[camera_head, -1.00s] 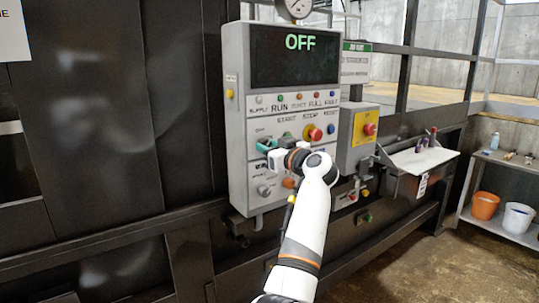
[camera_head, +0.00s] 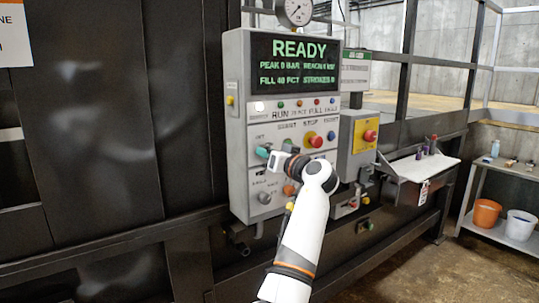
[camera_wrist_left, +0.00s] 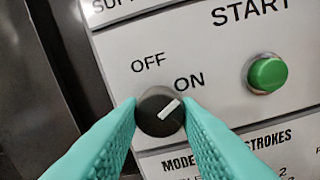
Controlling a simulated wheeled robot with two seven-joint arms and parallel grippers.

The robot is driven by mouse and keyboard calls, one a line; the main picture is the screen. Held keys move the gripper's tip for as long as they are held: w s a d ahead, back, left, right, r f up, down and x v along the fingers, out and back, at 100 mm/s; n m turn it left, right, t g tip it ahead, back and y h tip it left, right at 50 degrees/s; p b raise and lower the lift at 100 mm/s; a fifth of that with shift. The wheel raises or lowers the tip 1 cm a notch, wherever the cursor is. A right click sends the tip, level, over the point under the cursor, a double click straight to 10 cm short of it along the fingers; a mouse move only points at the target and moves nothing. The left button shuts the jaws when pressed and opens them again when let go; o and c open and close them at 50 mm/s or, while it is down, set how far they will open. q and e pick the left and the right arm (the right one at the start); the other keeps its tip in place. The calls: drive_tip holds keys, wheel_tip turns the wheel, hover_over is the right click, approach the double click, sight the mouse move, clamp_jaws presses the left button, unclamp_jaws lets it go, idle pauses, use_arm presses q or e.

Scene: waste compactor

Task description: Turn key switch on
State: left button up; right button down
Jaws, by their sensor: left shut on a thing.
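The key switch (camera_wrist_left: 153,121) is a dark round knob with a white pointer line on the panel, below the OFF and ON labels. Its pointer slants up to the right, toward ON. My left gripper (camera_wrist_left: 161,110) has its teal fingers on both sides of the knob, shut on it. In the head view my left gripper (camera_head: 264,154) is at the panel's left side and hides the knob. The panel display (camera_head: 297,48) reads READY in green with smaller lines below. My right gripper is not in view.
The green START button (camera_wrist_left: 267,74) is right of the knob. A red mushroom button (camera_head: 316,141) sits further right on the panel. Buckets (camera_head: 486,214) are on a shelf.

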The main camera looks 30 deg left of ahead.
use_arm(q)
drive_tip(key=shift+r, duration=0.4)
drive_tip(key=o, duration=0.9)
drive_tip(key=shift+a+f, duration=0.1)
drive_tip(key=shift+c, duration=0.2)
drive_tip(key=shift+o, duration=0.5)
drive_tip(key=shift+f, duration=0.2)
drive_tip(key=b+v, duration=0.4)
drive_tip(key=v, duration=0.8)
drive_tip(key=shift+f, duration=0.1)
